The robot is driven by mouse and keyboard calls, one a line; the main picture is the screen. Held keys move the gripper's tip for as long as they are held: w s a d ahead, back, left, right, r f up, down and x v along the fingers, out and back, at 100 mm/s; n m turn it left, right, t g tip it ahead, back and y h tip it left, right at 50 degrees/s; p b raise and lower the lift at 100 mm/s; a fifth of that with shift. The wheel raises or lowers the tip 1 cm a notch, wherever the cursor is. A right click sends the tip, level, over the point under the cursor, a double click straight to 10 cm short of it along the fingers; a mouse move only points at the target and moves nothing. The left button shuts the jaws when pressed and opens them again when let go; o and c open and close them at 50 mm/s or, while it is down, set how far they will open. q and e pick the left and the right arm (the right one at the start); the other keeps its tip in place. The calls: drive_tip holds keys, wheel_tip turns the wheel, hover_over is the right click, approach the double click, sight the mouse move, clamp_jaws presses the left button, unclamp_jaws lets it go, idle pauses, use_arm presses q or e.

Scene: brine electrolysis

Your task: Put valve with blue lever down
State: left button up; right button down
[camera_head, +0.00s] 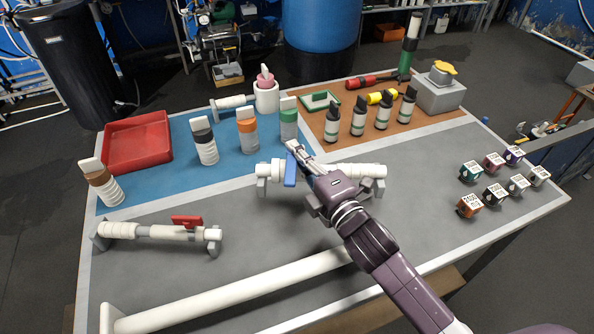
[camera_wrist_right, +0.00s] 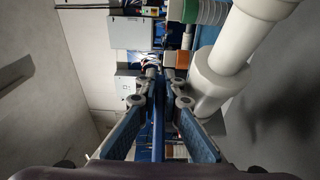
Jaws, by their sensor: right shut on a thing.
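The valve with the blue lever is a white pipe piece (camera_head: 362,171) lying across the middle of the grey table top, with grey supports at both ends. Its blue lever (camera_head: 290,170) stands near its left end. My right gripper (camera_head: 296,150) reaches over the pipe and is shut on the blue lever. In the right wrist view, the lever (camera_wrist_right: 158,120) is a thin blue strip between the fingers (camera_wrist_right: 158,85), and the white pipe (camera_wrist_right: 213,82) is beside them. My forearm hides part of the pipe. I cannot tell whether the supports touch the table. My left gripper is not in view.
A red-lever valve (camera_head: 160,232) lies at left, with a long white pipe (camera_head: 230,292) in front. Bottles (camera_head: 248,135) stand on the blue mat beside a red tray (camera_head: 138,146). Small labelled cubes (camera_head: 495,192) sit at right. Grey table between is clear.

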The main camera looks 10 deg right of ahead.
sight(302, 178)
drive_tip(key=shift+f, duration=0.6)
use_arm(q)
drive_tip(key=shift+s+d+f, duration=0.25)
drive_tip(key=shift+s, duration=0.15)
use_arm(e)
drive_tip(key=shift+f, duration=1.85)
drive_tip(key=shift+f+b, duration=0.2)
drive_tip(key=shift+b, duration=0.15)
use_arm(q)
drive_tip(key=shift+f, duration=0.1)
use_arm(e)
drive_tip(key=c, duration=2.1)
unclamp_jaws()
drive_tip(key=shift+f, duration=0.1)
